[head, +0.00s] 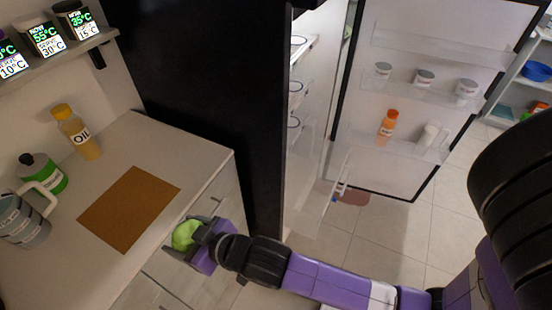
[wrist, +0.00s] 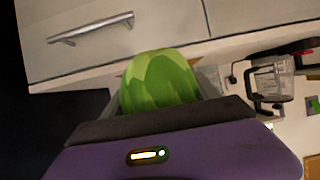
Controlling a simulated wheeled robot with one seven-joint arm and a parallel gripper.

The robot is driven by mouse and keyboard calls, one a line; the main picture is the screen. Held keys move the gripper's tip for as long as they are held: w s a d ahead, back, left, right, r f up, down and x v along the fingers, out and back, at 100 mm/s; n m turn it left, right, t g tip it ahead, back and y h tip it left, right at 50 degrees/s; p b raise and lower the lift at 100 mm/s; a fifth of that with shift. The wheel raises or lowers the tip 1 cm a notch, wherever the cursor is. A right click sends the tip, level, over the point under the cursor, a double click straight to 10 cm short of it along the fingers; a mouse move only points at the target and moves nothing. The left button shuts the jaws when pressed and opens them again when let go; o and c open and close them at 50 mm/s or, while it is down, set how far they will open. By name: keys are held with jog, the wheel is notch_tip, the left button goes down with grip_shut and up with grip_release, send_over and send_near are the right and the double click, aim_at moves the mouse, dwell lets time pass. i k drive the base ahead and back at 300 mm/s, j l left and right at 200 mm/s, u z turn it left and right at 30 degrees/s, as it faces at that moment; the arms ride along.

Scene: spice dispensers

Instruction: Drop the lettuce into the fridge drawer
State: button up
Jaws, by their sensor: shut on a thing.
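The lettuce (head: 184,235) is a green round head held between the fingers of my gripper (head: 190,240), in front of the counter's drawers in the head view. It also shows in the wrist view (wrist: 160,80), above the purple gripper body. My gripper is shut on it. The fridge (head: 210,80) is black on the outside and stands open, right of the counter. A clear drawer (head: 335,195) shows low in the fridge opening, partly pulled out. Most of the fridge's inside is hidden by its side wall.
The open fridge door (head: 385,170) holds jars and bottles. Tiled floor (head: 385,235) lies clear below it.

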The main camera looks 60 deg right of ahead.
aim_at(302, 189)
jog(key=k+l+u, duration=0.1)
jog(key=u, duration=0.35)
jog(key=k+l+u, duration=0.1)
jog(key=u, duration=0.4)
jog(key=k+l+u, duration=0.1)
jog(key=u, duration=0.35)
jog(key=k+l+u, duration=0.15)
jog(key=k, duration=0.45)
jog(key=k+z, duration=0.1)
jog(key=z, duration=0.65)
jog(key=k+l+z, duration=0.1)
jog(key=z, duration=0.3)
jog(key=l+z, duration=0.1)
jog(key=z, duration=0.65)
jog(key=l+z, duration=0.15)
jog(key=z, duration=0.25)
jog(key=i+z, duration=0.1)
jog(key=z, duration=0.25)
jog(key=i, duration=0.35)
jog(key=j+z, duration=0.05)
